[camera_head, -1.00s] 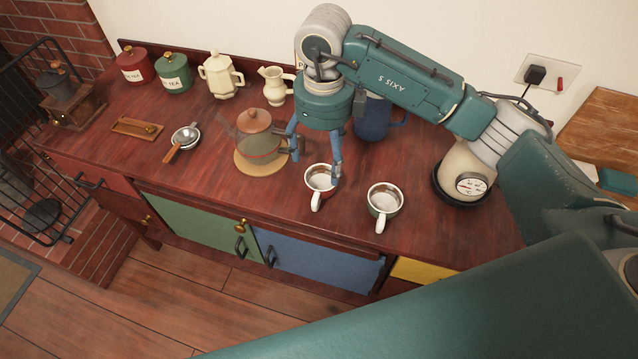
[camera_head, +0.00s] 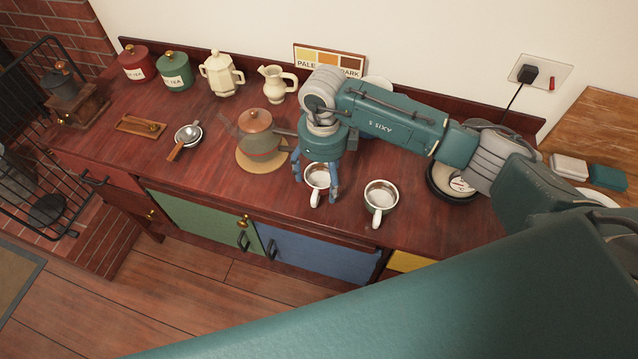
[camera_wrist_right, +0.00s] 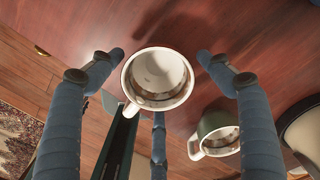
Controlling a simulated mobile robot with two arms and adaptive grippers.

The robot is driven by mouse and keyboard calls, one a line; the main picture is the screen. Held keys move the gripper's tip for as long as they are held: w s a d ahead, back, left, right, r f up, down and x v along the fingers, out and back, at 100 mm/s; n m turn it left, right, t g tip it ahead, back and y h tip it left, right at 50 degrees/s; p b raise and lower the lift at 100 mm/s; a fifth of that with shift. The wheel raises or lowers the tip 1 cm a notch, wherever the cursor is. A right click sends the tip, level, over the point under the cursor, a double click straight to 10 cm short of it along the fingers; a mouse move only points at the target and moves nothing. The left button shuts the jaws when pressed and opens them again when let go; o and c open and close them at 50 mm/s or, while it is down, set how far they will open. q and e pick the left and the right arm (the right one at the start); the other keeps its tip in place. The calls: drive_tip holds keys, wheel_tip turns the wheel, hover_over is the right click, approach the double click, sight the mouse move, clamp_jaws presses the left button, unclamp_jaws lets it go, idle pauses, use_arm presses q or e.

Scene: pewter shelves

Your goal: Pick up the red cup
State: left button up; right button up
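The red cup (camera_head: 319,177), white inside with a white handle toward the front edge, stands upright on the dark red counter (camera_head: 225,185). My right gripper (camera_head: 315,188) is over it, pointing down, with its blue fingers spread to either side of the cup. In the right wrist view the cup (camera_wrist_right: 160,77) sits between the open fingertips (camera_wrist_right: 162,56), with a gap on each side. Its outer wall is mostly hidden there. A green cup (camera_head: 380,199) stands just right of it and also shows in the wrist view (camera_wrist_right: 217,134). My left gripper is out of view.
A glass teapot (camera_head: 258,140) on a round mat stands close left of the gripper. A small strainer (camera_head: 187,135), a wooden tray (camera_head: 140,126), canisters (camera_head: 173,72) and a cream jug (camera_head: 277,83) are farther left and back. The counter's front strip is clear.

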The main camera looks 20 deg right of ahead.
drive_tip(key=c, duration=1.2)
drive_tip(key=shift+r, duration=0.15)
